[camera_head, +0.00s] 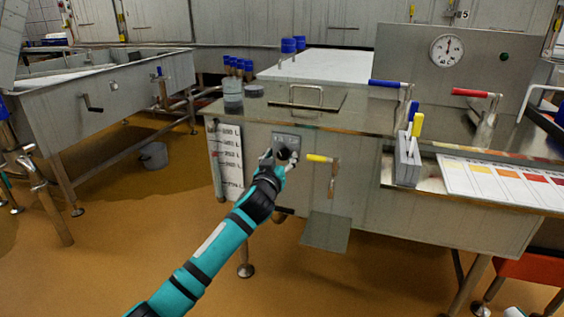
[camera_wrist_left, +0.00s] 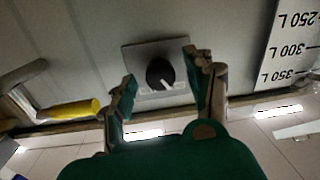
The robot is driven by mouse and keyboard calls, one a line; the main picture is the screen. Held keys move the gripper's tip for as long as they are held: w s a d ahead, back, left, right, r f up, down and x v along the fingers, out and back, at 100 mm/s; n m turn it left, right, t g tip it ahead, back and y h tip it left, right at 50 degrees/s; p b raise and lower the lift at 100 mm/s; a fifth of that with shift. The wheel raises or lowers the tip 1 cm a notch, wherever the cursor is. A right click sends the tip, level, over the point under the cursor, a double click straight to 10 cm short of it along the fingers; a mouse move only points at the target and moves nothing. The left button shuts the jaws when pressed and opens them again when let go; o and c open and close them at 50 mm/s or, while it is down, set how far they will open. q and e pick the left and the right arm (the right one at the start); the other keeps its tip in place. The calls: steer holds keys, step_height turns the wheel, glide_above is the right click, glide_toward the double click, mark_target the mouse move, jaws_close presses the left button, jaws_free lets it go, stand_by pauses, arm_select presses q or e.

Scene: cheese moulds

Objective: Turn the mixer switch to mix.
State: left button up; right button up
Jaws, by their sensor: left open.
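The mixer switch is a black round knob with a white pointer mark on a grey square plate (camera_head: 287,137) on the front wall of the steel vat. In the left wrist view the knob (camera_wrist_left: 159,73) sits between my fingertips, with its white mark toward the lower right of the picture. The plate's labels are too small to read. My left gripper (camera_head: 279,158) is in front of the plate and hides most of the knob in the head view. It is open, one finger on each side of the knob (camera_wrist_left: 160,70); contact cannot be told.
A yellow-handled valve (camera_head: 319,158) sticks out just right of the switch. A litre scale (camera_head: 228,160) is to the left. A grey flap (camera_head: 326,232) hangs below. A grey holder with a yellow-handled tool (camera_head: 408,160) stands further right.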

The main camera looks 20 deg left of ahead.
arm_select(q)
steer(key=shift+w, duration=0.55)
jaws_close()
